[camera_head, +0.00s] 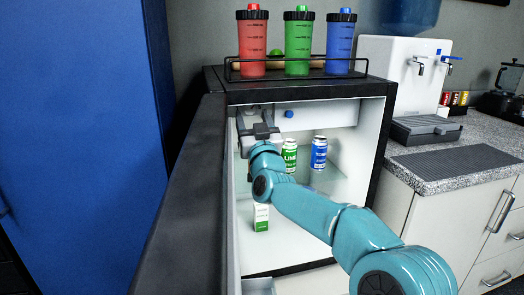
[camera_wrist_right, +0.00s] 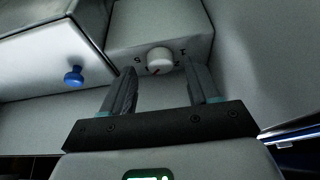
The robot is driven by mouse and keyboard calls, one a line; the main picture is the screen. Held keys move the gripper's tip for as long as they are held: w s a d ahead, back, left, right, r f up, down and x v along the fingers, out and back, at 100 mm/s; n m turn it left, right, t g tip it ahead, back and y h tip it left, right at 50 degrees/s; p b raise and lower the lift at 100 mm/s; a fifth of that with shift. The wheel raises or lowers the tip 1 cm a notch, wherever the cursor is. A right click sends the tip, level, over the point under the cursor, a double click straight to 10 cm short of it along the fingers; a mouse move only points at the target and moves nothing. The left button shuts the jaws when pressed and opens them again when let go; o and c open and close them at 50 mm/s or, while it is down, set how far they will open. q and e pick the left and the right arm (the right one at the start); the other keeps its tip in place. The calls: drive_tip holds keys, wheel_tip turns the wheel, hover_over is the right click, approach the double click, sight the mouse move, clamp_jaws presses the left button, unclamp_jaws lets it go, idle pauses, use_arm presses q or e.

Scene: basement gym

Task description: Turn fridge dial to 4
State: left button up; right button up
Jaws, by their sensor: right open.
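The small fridge (camera_head: 380,105) stands open, with a white interior and a dark door (camera_head: 185,190) swung toward me on the left. My right gripper (camera_head: 258,115) reaches into its upper left part. Contact cannot be told. In the head view the gripper hides the dial. My left gripper is not in view.
A blue knob (camera_wrist_right: 73,75) is left of the dial housing. A green can (camera_head: 290,155) and a blue can (camera_head: 319,152) stand on the glass shelf, a carton (camera_head: 261,217) below. Red (camera_head: 252,45), green (camera_head: 298,45) and blue (camera_head: 340,45) bottles stand in a rack on top.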

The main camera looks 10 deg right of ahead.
drive_tip(key=b+v, duration=0.1)
drive_tip(key=v, duration=1.3)
drive_tip(key=shift+s+b, duration=0.25)
drive_tip(key=shift+b, duration=0.1)
drive_tip(key=shift+f, duration=0.2)
